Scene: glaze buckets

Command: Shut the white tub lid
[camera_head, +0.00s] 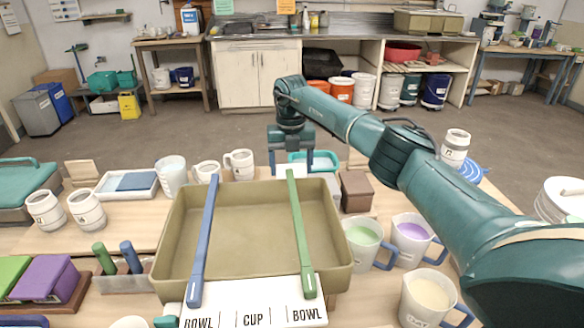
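I cannot pick out a white tub with a lid for certain. A small teal-rimmed tub (326,158) with a pale inside stands behind the big tray, partly hidden by my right gripper. My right gripper (290,168) points down beside and over this tub's left part. Its two fingers are apart, with nothing seen between them. I cannot tell whether it touches the tub. A shallow white container (143,193) with a blue insert lies at the left. My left gripper is not in view.
An olive tray (250,235) fills the table's middle, with a blue stick (204,240) and a green stick (300,235) across it. White mugs (239,164) stand behind it. Glaze cups (362,240) stand at the right, below my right arm. Stacked bowls (566,198) are far right.

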